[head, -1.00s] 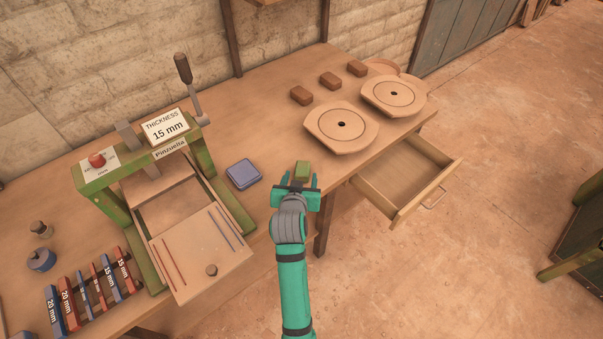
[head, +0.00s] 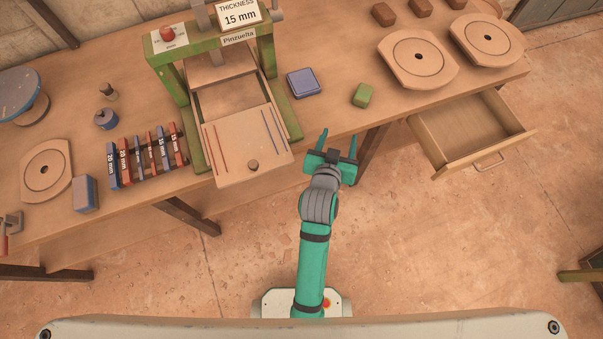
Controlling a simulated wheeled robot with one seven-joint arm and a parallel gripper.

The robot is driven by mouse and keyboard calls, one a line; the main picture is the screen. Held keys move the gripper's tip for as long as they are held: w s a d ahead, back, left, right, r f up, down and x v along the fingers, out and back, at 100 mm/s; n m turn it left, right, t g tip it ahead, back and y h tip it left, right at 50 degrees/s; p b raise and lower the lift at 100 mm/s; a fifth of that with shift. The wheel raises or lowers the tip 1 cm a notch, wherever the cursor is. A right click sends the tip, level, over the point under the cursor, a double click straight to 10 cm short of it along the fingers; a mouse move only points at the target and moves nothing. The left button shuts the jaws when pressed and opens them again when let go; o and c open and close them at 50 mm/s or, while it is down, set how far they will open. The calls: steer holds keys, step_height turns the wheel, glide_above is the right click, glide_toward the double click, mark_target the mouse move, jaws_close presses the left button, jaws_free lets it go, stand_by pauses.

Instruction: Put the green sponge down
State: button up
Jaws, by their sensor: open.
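The green sponge (head: 362,95) lies on the wooden workbench (head: 345,115), near its front edge. It is right of a blue tin-like block (head: 304,83) and left of a round wooden plate. My gripper (head: 338,141) is open and empty, in front of the bench edge and a little below-left of the sponge in the picture. A clear gap shows between the fingers and the sponge.
A green press (head: 165,68) with a sliding board (head: 246,150) stands left of my gripper. An open drawer (head: 470,135) juts out at the right. Two round plates (head: 417,60) and several brown blocks (head: 383,14) lie behind it. Coloured thickness bars (head: 145,157) sit at the left.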

steer(key=s+a+n+t+y, duration=0.1)
steer(key=s+a, duration=0.2)
steer(key=s, duration=0.6)
steer(key=s+a+r+n+t+y, duration=0.1)
steer(key=s+a, duration=0.3)
steer(key=s, duration=0.6)
steer(key=s+a+r+n+t+y, duration=0.1)
steer(key=s+a, duration=0.3)
steer(key=s, duration=0.6)
steer(key=shift+s+y, duration=0.25)
steer(key=shift+y, duration=0.25)
steer(key=shift+r, duration=0.1)
steer(key=shift+c, duration=0.4)
steer(key=c, duration=0.5)
steer(key=shift+c, duration=0.3)
